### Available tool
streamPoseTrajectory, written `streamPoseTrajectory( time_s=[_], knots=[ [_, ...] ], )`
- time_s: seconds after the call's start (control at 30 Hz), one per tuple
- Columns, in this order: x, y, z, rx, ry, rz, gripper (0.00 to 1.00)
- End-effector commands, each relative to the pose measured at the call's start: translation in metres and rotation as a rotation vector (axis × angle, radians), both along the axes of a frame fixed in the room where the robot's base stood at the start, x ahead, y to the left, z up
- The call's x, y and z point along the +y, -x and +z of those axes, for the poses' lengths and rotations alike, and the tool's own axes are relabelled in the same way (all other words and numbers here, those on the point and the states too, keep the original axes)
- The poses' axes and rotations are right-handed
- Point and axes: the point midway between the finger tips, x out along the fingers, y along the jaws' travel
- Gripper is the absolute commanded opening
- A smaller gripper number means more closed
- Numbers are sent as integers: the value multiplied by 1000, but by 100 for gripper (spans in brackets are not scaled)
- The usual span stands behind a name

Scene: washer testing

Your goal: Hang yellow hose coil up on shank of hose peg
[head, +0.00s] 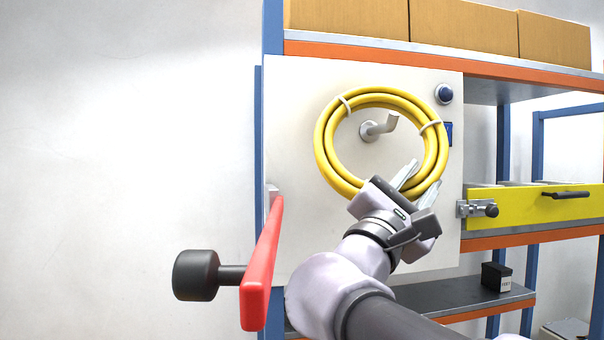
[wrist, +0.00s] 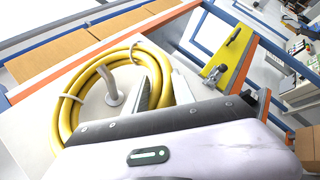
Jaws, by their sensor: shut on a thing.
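The yellow hose coil (head: 324,150) is a ring of several turns bound with pale ties, held upright in front of a white panel. My gripper (head: 418,180) is shut on the coil at its lower right.
The white panel (head: 300,230) carries a dark blue knob (head: 444,93) at upper right. A yellow drawer front (head: 540,205) with a latch (head: 477,209) is to the right. Cardboard boxes (head: 460,25) stand above. A red bar with a black knob (head: 196,275) stands at lower left.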

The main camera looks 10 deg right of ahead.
Motion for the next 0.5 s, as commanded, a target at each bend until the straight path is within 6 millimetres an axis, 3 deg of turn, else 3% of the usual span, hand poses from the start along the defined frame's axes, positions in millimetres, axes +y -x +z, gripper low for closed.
streamPoseTrajectory(
  time_s=[0.5],
  knots=[
    [1,-19,-25,-3,0,0,0]
  ],
)
